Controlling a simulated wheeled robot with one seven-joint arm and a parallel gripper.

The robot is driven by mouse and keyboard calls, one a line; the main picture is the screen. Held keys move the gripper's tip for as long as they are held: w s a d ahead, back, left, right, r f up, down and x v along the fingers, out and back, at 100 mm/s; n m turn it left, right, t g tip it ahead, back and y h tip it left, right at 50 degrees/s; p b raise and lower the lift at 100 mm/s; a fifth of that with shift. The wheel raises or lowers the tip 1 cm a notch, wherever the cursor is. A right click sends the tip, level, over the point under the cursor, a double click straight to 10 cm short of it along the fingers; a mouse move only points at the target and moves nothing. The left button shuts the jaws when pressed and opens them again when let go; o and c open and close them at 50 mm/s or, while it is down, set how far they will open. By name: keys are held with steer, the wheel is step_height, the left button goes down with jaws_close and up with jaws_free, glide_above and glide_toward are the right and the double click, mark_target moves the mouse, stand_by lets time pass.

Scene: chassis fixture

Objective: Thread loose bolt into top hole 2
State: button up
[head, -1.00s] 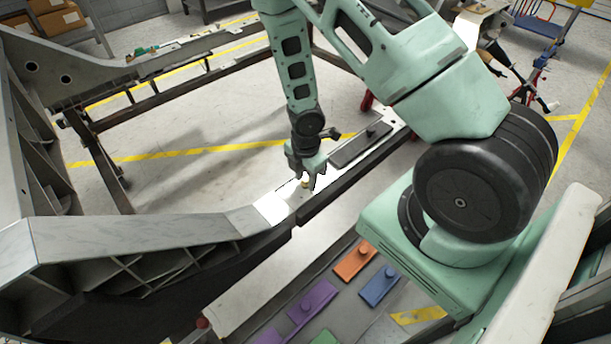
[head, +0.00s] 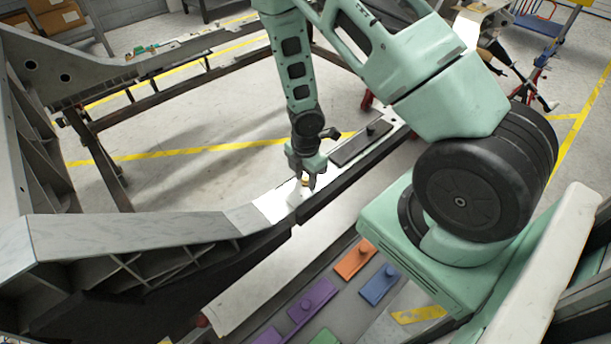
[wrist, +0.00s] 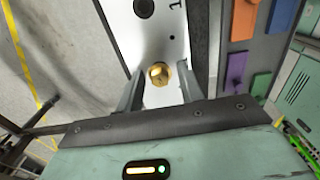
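A brass bolt (wrist: 159,73) stands on the pale top face of the chassis rail (wrist: 160,30), and its head shows in the wrist view. It also shows as a small gold spot in the head view (head: 305,181). My gripper (wrist: 160,80) is over the bolt, with one finger on each side and visible gaps between the fingers and the bolt head. In the head view my gripper (head: 306,186) points down at the rail. A dark round hole (wrist: 144,8) and a smaller hole lie farther along the rail. The bolt's shank is hidden.
A dark plate with a knob (head: 360,143) lies on the rail beyond my gripper. Orange (head: 355,259), blue (head: 380,285) and purple (head: 312,301) knobbed blocks lie on a surface in front of the rail. The floor behind the rail is open.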

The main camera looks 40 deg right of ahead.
mark_target(306, 178)
jaws_close()
steer(key=n, duration=0.2)
steer(key=shift+f+n+b, duration=0.1)
steer(key=shift+n+b, duration=0.2)
steer(key=shift+b, duration=0.1)
steer(key=shift+n, duration=0.7)
steer(key=shift+r+p, duration=0.75)
steer(key=shift+r, duration=0.1)
steer(key=shift+r+p, duration=2.1)
